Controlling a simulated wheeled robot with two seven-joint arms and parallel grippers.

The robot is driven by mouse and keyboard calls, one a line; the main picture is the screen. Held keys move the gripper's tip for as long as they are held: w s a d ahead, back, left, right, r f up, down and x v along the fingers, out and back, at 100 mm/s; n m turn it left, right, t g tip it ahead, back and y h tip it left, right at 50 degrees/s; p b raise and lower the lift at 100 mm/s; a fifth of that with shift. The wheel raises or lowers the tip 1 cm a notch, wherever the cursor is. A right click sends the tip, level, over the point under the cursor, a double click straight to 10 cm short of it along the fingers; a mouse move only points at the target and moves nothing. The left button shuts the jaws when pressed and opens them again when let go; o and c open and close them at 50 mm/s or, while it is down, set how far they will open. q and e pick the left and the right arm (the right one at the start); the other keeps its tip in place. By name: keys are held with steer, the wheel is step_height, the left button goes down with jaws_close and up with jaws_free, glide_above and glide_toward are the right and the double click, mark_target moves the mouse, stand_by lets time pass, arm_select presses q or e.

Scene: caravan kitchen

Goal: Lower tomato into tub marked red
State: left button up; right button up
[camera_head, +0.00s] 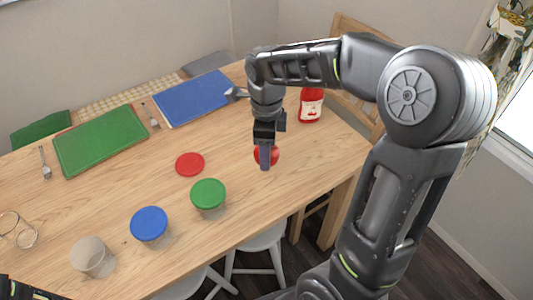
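The red tomato (274,155) is at the right part of the table, partly hidden by a finger of my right gripper (265,156). The gripper points down around it; the far finger is hidden, so I cannot tell whether it grips the tomato or whether the tomato touches the table. A flat red lid (190,163) lies left of the tomato. A clear tub without a lid (92,258) stands at the front left; no red mark shows on it. A dark part, perhaps my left gripper (22,291), shows at the bottom left corner.
A tub with a green lid (208,194) and one with a blue lid (150,224) stand near the front edge. A red bottle (310,106) stands behind right. Green (100,140) and blue (193,97) boards lie at the back. Glasses (17,230) stand far left.

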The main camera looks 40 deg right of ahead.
steer(key=shift+a, duration=0.1)
stand_by(0.5)
steer(key=w+a+r+p, duration=0.1)
steer(key=a+p, duration=0.1)
steer(key=a, duration=2.1)
steer(key=w+a+r+p, duration=0.1)
steer(key=w+a+p, duration=0.1)
steer(key=a, duration=2.2)
steer(key=shift+a+r+p, duration=0.15)
steer(key=shift+a+p, duration=0.1)
steer(key=shift+p, duration=0.4)
